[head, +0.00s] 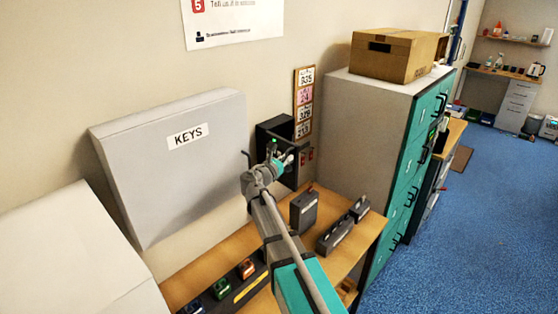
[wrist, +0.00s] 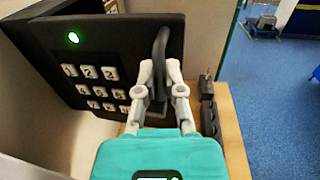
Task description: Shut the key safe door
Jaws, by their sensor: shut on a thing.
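The key safe (head: 275,128) is a small black box on the wall, right of the grey KEYS cabinet, partly hidden behind my gripper in the head view. In the wrist view its dark door (wrist: 110,35) fills the upper left, with white number keys and a lit green lamp. The door appears to stand out from the wall at an angle; how far is hard to tell. My gripper (wrist: 160,72) is shut on the dark upright door handle (wrist: 161,42), near the door's right edge. It also shows in the head view (head: 279,157) in front of the safe.
The grey KEYS cabinet (head: 170,180) juts out at left. A wooden bench (head: 355,247) below holds dark boxes (head: 304,211) and small coloured items. Blue floor lies beyond.

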